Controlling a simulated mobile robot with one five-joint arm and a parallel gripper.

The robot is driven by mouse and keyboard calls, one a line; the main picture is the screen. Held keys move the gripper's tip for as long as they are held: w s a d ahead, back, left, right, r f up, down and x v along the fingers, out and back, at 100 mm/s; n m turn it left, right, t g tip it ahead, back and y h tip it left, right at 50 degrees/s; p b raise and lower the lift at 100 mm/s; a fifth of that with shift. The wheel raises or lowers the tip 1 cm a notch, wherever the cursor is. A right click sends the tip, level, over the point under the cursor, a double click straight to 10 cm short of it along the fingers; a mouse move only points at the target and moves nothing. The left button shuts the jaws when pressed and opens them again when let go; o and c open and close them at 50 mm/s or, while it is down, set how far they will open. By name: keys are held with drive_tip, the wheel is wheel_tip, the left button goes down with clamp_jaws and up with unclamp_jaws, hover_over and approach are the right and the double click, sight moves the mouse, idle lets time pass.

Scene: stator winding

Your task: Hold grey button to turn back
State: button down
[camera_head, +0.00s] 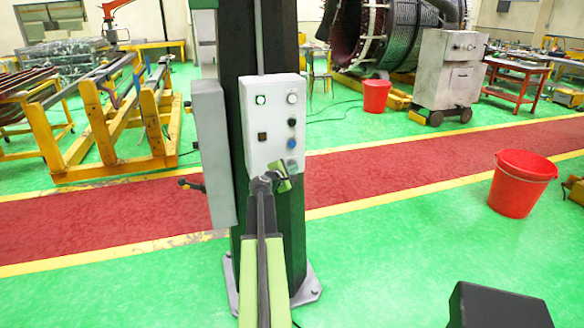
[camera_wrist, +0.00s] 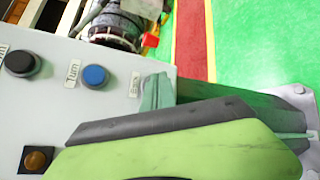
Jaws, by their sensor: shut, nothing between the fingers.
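A white control box (camera_head: 270,150) is mounted on a dark column. It carries a pale grey-white button (camera_head: 292,98) at upper right, a black button (camera_head: 291,121) below it and a blue button (camera_head: 291,143) lower down. A lit green one (camera_head: 260,99) and a brown one (camera_head: 262,137) are on its left side. My gripper (camera_head: 283,180) is shut and empty at the box's lower edge, below the blue button and apart from the grey-white one. In the wrist view its green and dark fingers (camera_wrist: 165,125) partly cover the box face; the grey-white button is out of that view.
A grey cabinet (camera_head: 208,150) stands on the column's left side, close to my arm. A red bucket (camera_head: 518,184) stands on the green floor at right. Yellow frames (camera_head: 100,120) are at left, behind a red walkway. Floor in front of the column is mostly clear.

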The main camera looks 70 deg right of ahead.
drive_tip(key=shift+w+d, duration=0.25)
drive_tip(key=shift+d, duration=0.05)
idle(1.9)
drive_tip(key=shift+s+a, duration=0.1)
idle(3.0)
drive_tip(key=shift+s+a, duration=0.45)
drive_tip(key=shift+a, duration=0.1)
drive_tip(key=s+a, duration=0.3)
drive_tip(key=shift+s+a, duration=0.1)
drive_tip(key=shift+a, duration=0.3)
idle(0.9)
